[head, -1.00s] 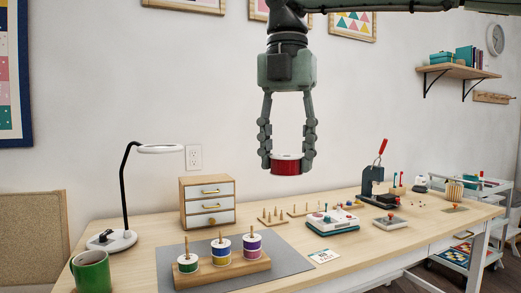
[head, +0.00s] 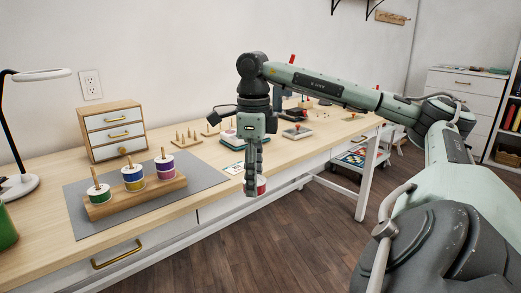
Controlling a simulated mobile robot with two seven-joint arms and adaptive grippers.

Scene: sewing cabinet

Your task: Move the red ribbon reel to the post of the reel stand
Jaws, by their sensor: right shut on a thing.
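My right gripper (head: 253,187) points down and is shut on the red ribbon reel (head: 262,186). The fingers hide most of the reel; a bit of its red side and white rim shows. They appear just off the table's front edge, to the right of the reel stand. The wooden reel stand (head: 150,196) lies on a grey mat at left, with several posts in view. A green reel (head: 98,193), a yellow and blue reel (head: 133,177) and a purple reel (head: 165,166) sit around its posts. My left gripper is not in view.
A small drawer cabinet (head: 113,132) stands behind the stand. A white lamp (head: 40,74) and a green mug (head: 5,230) are at left. A wooden peg rack (head: 186,141) stands behind the mat. The grey mat (head: 205,178) is bare right of the stand.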

